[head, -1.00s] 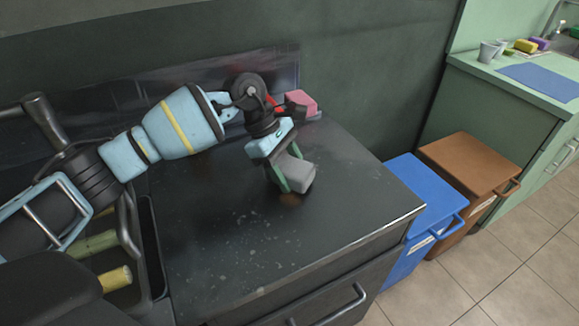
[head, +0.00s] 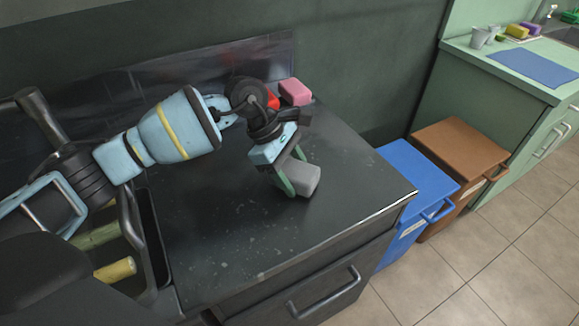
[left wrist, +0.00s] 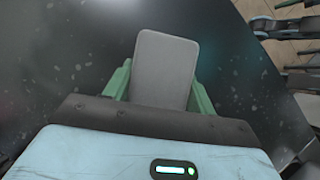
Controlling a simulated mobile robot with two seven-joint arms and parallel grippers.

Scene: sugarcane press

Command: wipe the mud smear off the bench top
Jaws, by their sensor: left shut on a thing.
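My left gripper (head: 285,178) is shut on a grey sponge-like block (head: 303,179), low over the dark bench top (head: 225,235). I cannot tell for certain whether the block touches the surface. In the left wrist view the block (left wrist: 165,68) sits between the green fingers of the gripper (left wrist: 157,92). I cannot make out a clear mud smear; pale specks show on the bench top, and the block and gripper hide part of it. My right gripper is not in view.
A pink block (head: 295,92) and a red item (head: 272,99) are at the bench's back edge. A blue bin (head: 405,168) and a brown bin (head: 460,150) stand right of the bench. Cane-like pieces (head: 115,270) lie at the left. The bench's front right is clear.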

